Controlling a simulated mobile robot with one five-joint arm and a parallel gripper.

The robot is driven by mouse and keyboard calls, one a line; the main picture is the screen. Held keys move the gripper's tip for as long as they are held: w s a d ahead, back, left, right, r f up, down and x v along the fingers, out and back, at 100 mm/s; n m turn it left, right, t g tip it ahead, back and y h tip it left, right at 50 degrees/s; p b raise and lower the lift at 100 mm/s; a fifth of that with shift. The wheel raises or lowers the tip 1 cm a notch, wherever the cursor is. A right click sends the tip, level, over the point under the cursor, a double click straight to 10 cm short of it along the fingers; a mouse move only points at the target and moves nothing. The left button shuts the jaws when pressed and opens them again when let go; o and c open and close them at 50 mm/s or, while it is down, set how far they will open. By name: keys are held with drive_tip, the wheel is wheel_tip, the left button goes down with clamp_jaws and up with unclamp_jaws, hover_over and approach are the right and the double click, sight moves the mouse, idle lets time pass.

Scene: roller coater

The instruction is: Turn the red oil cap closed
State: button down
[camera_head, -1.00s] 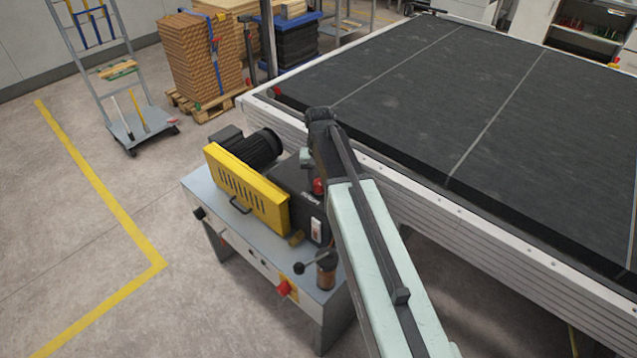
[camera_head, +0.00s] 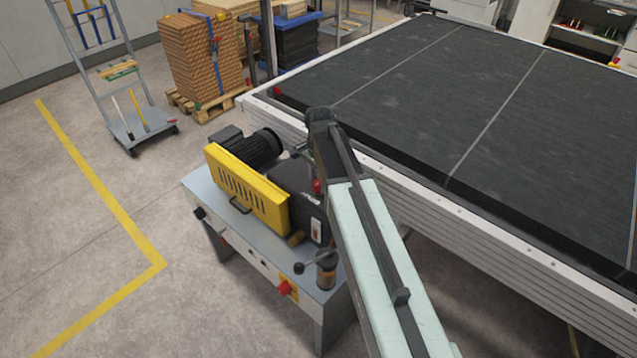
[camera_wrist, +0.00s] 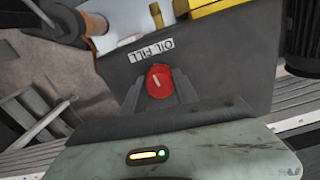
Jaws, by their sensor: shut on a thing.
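The red oil cap (camera_wrist: 159,80) is round and sits on the dark oil housing (camera_wrist: 215,75), under a white "OIL FILL" label (camera_wrist: 152,50) that reads upside down in the wrist view. A short white mark shows on the cap's face, slightly tilted. My gripper (camera_wrist: 158,92) has one grey finger on each side of the cap and is shut on it. In the head view a little of the red cap (camera_head: 318,185) shows beside my arm. My fingers are hidden there behind the arm.
The yellow guard (camera_head: 245,190) and black motor (camera_head: 250,148) stand left of the housing on a grey bench (camera_head: 215,205). A knobbed lever (camera_head: 300,268) and red knob (camera_head: 285,287) are at its front. The wide black conveyor bed (camera_head: 440,90) lies behind. The floor at left is open.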

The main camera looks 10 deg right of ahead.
sight(319, 182)
drive_tip(key=shift+s+m, duration=0.15)
drive_tip(key=shift+m, duration=0.45)
drive_tip(key=c, duration=0.9)
unclamp_jaws()
drive_tip(key=shift+c, duration=0.2)
drive_tip(key=shift+r, duration=0.1)
wheel_tip(319, 182, up, 8)
drive_tip(key=p, duration=0.8)
drive_tip(key=shift+f, duration=0.2)
